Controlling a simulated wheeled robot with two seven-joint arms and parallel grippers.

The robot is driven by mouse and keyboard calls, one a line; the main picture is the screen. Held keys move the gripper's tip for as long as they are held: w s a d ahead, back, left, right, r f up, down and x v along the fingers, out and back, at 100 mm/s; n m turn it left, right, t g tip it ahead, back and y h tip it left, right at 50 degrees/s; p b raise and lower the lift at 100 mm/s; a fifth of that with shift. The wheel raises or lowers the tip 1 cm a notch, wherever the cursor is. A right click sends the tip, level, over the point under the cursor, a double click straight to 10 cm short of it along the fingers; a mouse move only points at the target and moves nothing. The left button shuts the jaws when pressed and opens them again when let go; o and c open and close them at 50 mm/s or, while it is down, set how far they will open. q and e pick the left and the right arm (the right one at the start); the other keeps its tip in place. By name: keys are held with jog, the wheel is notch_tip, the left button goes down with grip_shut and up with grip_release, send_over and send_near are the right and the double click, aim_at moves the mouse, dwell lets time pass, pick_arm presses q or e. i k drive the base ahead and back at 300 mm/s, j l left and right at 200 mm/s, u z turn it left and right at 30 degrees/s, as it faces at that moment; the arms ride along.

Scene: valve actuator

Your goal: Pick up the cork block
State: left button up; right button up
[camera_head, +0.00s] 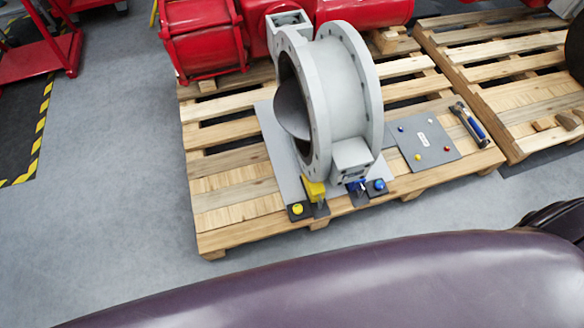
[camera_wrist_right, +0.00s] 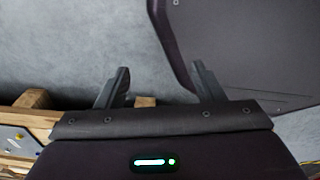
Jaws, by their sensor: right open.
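I cannot pick out a cork block with certainty in either view. A small tan block (camera_wrist_right: 145,101) shows between the fingers in the right wrist view, partly hidden by my gripper body. I cannot tell whether it is cork or pallet wood. My right gripper (camera_wrist_right: 160,72) is open, its two dark fingers wide apart with nothing between the tips. Its fingers are not clearly seen in the head view, where a dark purple arm part of mine fills the lower edge. My left gripper is not in view.
A grey flanged valve (camera_head: 340,90) stands on a wooden pallet (camera_head: 235,190), with a grey panel (camera_head: 425,140) and a hammer (camera_head: 470,125) to its right. A second pallet (camera_head: 515,100) lies at the right. Red machinery (camera_head: 200,40) stands behind.

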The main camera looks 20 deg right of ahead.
aim_at(543, 125)
jog(key=z, duration=2.3)
